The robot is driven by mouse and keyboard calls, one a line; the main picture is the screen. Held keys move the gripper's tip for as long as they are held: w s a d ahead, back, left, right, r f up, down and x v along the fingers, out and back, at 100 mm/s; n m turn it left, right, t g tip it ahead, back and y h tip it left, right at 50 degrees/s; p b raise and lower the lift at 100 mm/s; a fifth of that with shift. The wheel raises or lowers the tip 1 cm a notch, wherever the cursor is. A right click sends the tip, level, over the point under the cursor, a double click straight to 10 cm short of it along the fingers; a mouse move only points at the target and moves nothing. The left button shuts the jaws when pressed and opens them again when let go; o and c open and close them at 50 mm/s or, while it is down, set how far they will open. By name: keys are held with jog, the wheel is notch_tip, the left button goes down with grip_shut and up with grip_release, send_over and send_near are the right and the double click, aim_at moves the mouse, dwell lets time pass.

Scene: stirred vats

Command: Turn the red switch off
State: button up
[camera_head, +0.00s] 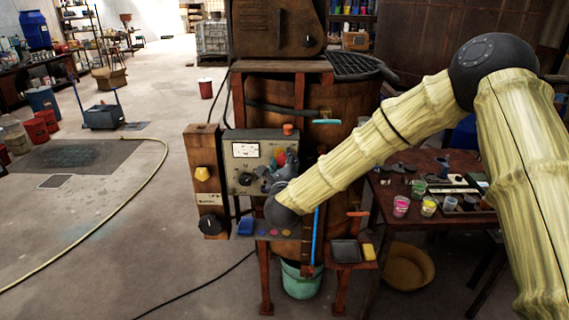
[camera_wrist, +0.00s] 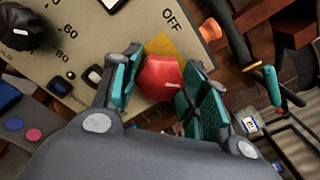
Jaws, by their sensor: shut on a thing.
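The red switch (camera_wrist: 163,74) is a faceted red knob with a short pale mark, on a yellow plate (camera_wrist: 163,44) of the beige control panel (camera_wrist: 70,35). The word OFF is printed above it in the wrist view; the mark points away from that word, toward the right finger. My gripper (camera_wrist: 158,88) has its teal-padded fingers on both sides of the knob and is shut on it.
An orange button (camera_head: 288,129) sits on top of the panel box. A yellow knob (camera_head: 201,173) and a black knob (camera_head: 211,223) are on a box to the left. A table (camera_head: 430,165) with paint cups stands at right. The floor at left is mostly open.

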jog(key=shift+f+n+b, duration=0.1)
jog(key=shift+n+b, duration=0.2)
jog(key=shift+b, duration=0.15)
jog(key=n+b, duration=0.3)
jog(key=shift+f+n+b, duration=0.15)
jog(key=shift+n+b, duration=0.15)
jog(key=shift+b, duration=0.05)
jog(key=n+b, duration=0.3)
jog(key=n, duration=0.1)
jog(key=shift+a+n, duration=0.1)
jog(key=shift+n, duration=0.2)
jog(key=n+b, duration=0.1)
jog(key=n, duration=0.3)
jog(key=shift+n+b, duration=0.3)
jog(key=shift+b, duration=0.1)
jog(key=shift+n+b, duration=0.5)
jog(key=shift+n, duration=1.7)
jog(key=o, duration=1)
jog(key=shift+o, duration=0.2)
jog(key=shift+s, duration=0.15)
